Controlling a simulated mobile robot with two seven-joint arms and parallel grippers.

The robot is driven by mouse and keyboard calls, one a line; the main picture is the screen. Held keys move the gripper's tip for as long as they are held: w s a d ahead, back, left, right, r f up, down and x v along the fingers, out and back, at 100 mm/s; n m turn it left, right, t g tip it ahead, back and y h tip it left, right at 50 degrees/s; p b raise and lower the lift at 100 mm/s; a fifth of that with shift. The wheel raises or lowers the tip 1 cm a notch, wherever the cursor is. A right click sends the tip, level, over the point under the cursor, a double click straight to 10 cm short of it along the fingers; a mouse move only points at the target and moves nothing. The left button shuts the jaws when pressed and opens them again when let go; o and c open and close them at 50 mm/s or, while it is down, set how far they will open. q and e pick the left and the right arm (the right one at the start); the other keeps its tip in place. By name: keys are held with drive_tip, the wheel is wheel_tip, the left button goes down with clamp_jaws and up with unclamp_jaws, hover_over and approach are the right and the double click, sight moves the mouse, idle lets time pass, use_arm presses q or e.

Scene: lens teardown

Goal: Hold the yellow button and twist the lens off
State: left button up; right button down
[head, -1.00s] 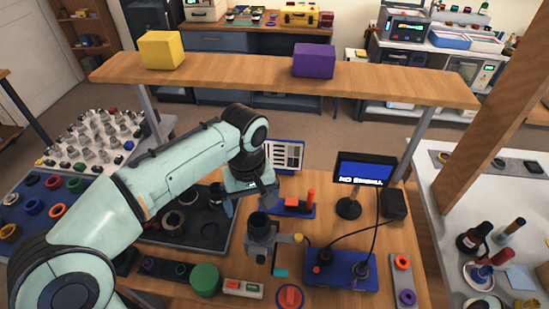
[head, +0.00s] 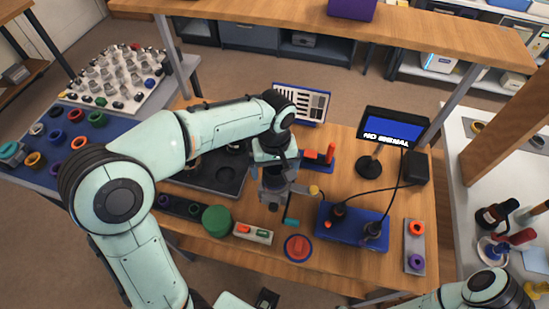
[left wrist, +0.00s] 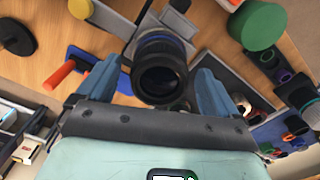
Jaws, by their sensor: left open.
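The lens (left wrist: 160,75) is a dark ribbed barrel with a blue band, seen end-on in the left wrist view. In the head view its grey mount (head: 283,190) is mostly hidden by my left gripper. The yellow button (head: 313,190) sticks out to the right of the mount; a yellow knob (left wrist: 80,8) shows at the top of the left wrist view. My left gripper (left wrist: 157,80) is open, with one blue finger on each side of the lens and a visible gap on both sides. My right arm (head: 485,288) shows at the bottom right; its gripper is out of view.
A green cylinder (head: 216,220), a switch box (head: 253,233) and a red round knob (head: 298,248) stand near the front edge. A blue base (head: 350,232) with cables lies to the right, below a monitor (head: 393,127). A red handle (head: 330,154) stands behind.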

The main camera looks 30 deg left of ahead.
use_arm(q)
drive_tip(key=shift+f, duration=0.7)
drive_tip(key=c, duration=1.3)
drive_tip(key=shift+n, duration=1.4)
drive_tip(key=shift+n, duration=0.6)
drive_tip(key=shift+r, duration=0.1)
drive_tip(key=shift+r+p, duration=0.45)
drive_tip(key=shift+r, duration=0.6)
